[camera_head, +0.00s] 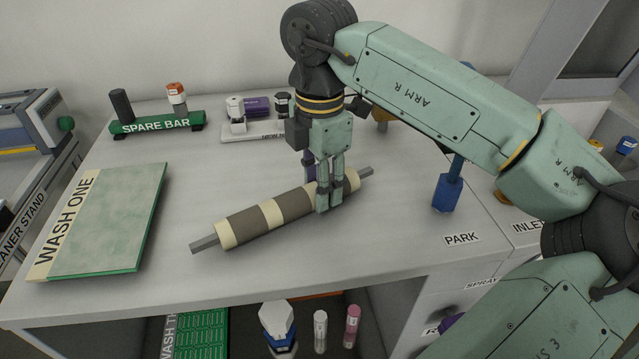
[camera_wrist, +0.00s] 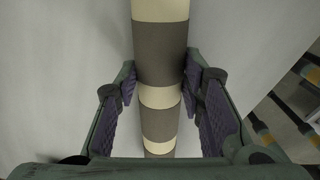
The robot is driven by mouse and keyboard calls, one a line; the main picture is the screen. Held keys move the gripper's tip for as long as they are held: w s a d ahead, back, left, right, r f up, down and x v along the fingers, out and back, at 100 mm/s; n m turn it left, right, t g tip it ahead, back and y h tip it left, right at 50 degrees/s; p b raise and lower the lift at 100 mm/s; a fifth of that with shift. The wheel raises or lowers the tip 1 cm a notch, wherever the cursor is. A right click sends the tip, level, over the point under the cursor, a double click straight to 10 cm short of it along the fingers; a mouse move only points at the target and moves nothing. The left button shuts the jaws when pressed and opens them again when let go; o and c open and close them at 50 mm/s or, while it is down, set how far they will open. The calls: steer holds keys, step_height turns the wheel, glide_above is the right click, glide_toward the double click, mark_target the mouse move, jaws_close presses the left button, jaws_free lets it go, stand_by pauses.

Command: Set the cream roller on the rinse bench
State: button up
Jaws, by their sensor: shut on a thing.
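The cream roller (camera_head: 272,213) has broad dark grey bands and grey square shaft ends. It lies slantwise, low over or on the pale tabletop (camera_head: 330,262); I cannot tell whether it touches. My gripper (camera_head: 330,200) points down and is shut on the roller toward its right end, covering part of it. In the wrist view the roller (camera_wrist: 160,55) runs up the middle between the two purple-padded jaws (camera_wrist: 163,100). No label reading rinse bench shows.
A green-edged board marked WASH ONE (camera_head: 110,215) lies at left. A green SPARE BAR rack (camera_head: 155,124) and a pale rack (camera_head: 250,134) stand behind. A blue tool (camera_head: 447,190) stands right, near the PARK label (camera_head: 461,239). Bottles (camera_head: 278,325) sit below the front edge.

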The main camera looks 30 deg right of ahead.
steer(key=o, duration=1.2)
steer(key=shift+f, duration=0.1)
steer(key=shift+o, duration=0.2)
step_height(320, 180, up, 12)
steer(key=p, duration=0.7)
